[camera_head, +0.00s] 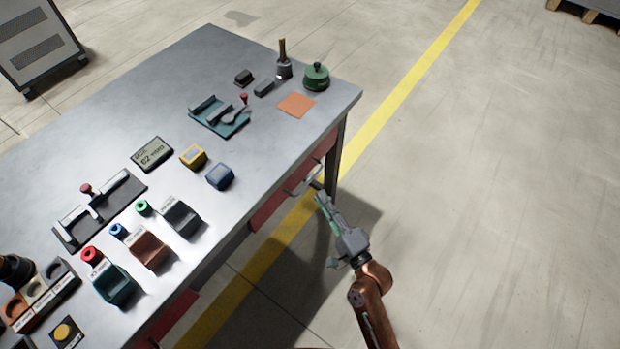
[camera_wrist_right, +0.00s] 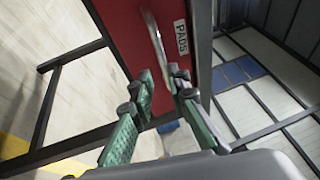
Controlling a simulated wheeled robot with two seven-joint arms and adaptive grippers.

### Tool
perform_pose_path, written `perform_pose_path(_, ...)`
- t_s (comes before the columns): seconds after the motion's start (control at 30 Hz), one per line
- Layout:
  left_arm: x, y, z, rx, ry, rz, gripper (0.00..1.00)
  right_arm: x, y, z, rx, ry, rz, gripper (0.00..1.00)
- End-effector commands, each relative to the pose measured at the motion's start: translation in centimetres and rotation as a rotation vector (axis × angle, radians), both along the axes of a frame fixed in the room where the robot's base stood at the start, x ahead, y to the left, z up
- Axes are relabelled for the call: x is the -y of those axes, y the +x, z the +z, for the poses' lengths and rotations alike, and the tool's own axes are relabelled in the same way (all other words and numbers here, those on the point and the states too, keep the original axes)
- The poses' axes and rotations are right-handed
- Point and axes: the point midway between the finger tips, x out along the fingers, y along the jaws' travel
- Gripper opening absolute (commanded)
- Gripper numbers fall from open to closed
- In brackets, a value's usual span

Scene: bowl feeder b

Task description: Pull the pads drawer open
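The pads drawer (camera_wrist_right: 125,35) has a red front with a white "PADS" label (camera_wrist_right: 181,36) in the right wrist view. Its pale bar handle (camera_wrist_right: 155,45) runs down the front. In the head view the red front (camera_head: 327,147) sits under the table's right end and looks flush. My right gripper (camera_head: 320,192) is beside the handle. In the wrist view its green-padded fingers (camera_wrist_right: 162,82) are apart, with the handle's lower end between the fingertips; contact cannot be told. I cannot make out my left gripper.
The grey table (camera_head: 250,60) carries bins, knobs, a display (camera_head: 152,153), a green round container (camera_head: 316,77) and an orange square (camera_head: 296,104). Another red drawer front (camera_head: 268,208) lies along the same edge. A table leg (camera_head: 334,165) stands close to my gripper. Floor at right is clear.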

Motion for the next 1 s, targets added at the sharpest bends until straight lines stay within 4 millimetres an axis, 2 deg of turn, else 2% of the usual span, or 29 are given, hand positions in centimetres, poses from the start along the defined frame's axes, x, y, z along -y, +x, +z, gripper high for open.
perform_pose_path(0.17, 0.2, 0.2, 1.2, 0.0, -0.003, 0.001, 0.4, -1.0, 1.8, 0.6, 0.005, 0.028, -0.002, 0.16)
perform_pose_path(0.5, 0.8, 0.4, 6.0, -0.001, -0.017, 0.003, 0.4, -3.3, 5.8, 1.3, 0.003, 0.022, -0.002, 0.16)
perform_pose_path(0.7, 0.9, 0.3, 7.2, -0.002, -0.02, 0.004, 0.4, -3.9, 6.7, 1.6, 0.003, 0.02, -0.002, 0.16)
perform_pose_path(0.97, 0.9, 0.3, 7.4, -0.001, -0.02, 0.004, 0.4, -3.9, 6.7, 1.7, 0.003, 0.019, -0.003, 0.16)
perform_pose_path(1.0, 0.9, 0.3, 7.4, -0.001, -0.02, 0.004, 0.4, -3.9, 6.7, 1.7, 0.003, 0.019, -0.003, 0.13)
